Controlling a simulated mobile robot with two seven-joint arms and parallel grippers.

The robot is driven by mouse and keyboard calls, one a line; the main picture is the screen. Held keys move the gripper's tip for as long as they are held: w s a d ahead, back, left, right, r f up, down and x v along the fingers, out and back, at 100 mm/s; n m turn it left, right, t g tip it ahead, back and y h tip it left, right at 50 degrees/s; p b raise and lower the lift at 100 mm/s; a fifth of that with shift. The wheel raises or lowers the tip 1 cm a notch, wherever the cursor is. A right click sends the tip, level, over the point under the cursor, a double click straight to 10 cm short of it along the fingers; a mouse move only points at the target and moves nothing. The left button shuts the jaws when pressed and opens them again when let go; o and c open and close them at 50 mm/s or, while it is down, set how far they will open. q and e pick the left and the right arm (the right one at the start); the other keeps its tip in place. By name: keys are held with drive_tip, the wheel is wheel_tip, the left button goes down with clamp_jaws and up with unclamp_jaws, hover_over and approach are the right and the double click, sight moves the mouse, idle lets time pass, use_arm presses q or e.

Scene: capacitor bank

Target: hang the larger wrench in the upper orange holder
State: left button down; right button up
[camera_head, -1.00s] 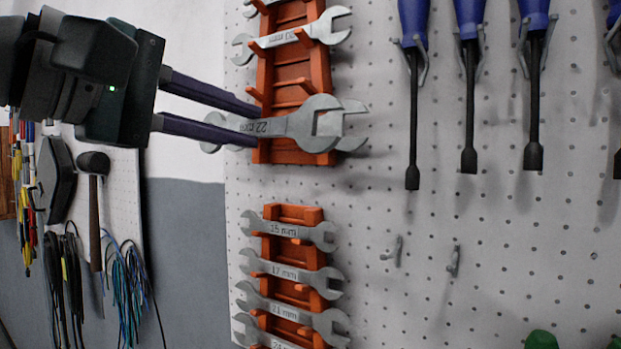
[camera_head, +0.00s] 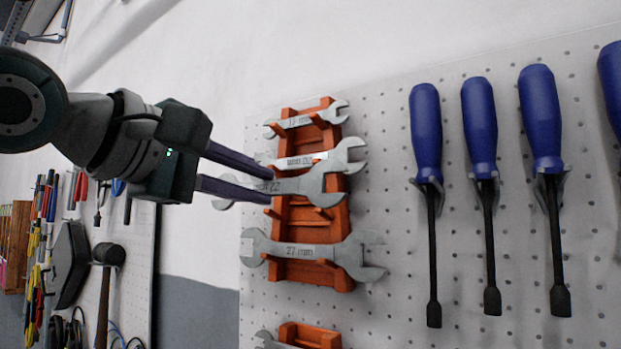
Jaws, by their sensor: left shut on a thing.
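My left gripper (camera_head: 272,187) comes in from the left and is shut on a grey open-ended wrench (camera_head: 312,184) marked 22. The wrench lies roughly level in front of the upper orange holder (camera_head: 294,213), near its middle. One open jaw points right; the other end shows left of the fingers. I cannot tell whether the wrench touches the holder. A larger 27 mm wrench (camera_head: 308,252) sits low in this holder. Another wrench (camera_head: 345,156) is just above and partly behind the held one, and a small wrench (camera_head: 304,121) is at the top. My right gripper is out of view.
A lower orange holder (camera_head: 303,335) shows at the bottom edge. Several blue screwdrivers (camera_head: 481,125) hang on the white pegboard (camera_head: 388,292) to the right. A hammer (camera_head: 108,254) and other tools hang at the far left. The wall above is bare.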

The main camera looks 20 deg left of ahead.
sight(268, 185)
use_arm(q)
drive_tip(key=shift+r+x, duration=0.2)
drive_tip(key=shift+x, duration=2.05)
drive_tip(key=shift+w+d+f, duration=0.2)
drive_tip(key=shift+w+f, duration=0.15)
drive_tip(key=shift+w, duration=0.15)
drive_tip(key=shift+w+d+f, duration=0.2)
drive_tip(key=shift+w+f, duration=0.2)
drive_tip(key=shift+w, duration=0.05)
drive_tip(key=c, duration=0.7)
unclamp_jaws()
